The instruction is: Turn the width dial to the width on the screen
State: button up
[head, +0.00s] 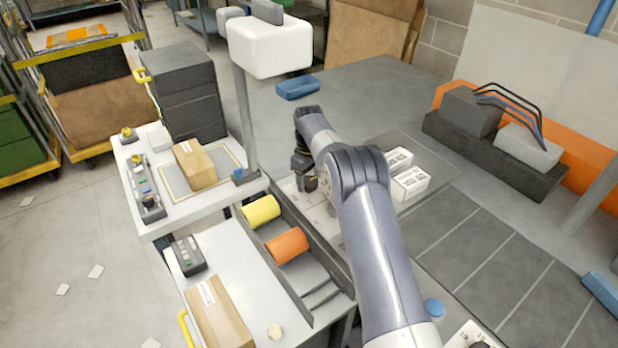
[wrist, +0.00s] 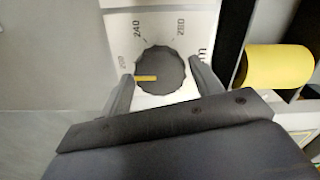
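The width dial (wrist: 160,70) is a dark, ridged round knob with a yellow pointer mark, on a white panel (wrist: 125,20). Its pointer points left, just below the 200 mark; 240 and 280 follow clockwise around the top. My gripper (wrist: 160,72) has one finger on each side of the knob. The fingertips are very close to its rim, but whether they press on it is unclear. In the head view my gripper (head: 305,178) points down over the white panel, and the knob is hidden. A white box on a post (head: 265,48) may be the screen; no reading shows.
A yellow roll (head: 261,210) and an orange roll (head: 287,245) lie in a dark trough left of my arm. Cartons (head: 195,165) stand on the benches. White printed boxes (head: 409,183) sit just right of my gripper. A blue tray (head: 297,87) lies behind.

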jog(key=c, duration=0.7)
jog(key=shift+o, duration=0.2)
jog(key=m, duration=1.1)
jog(key=shift+m, duration=0.4)
jog(key=shift+r, duration=0.1)
jog(key=o, duration=1)
jog(key=shift+c, duration=0.2)
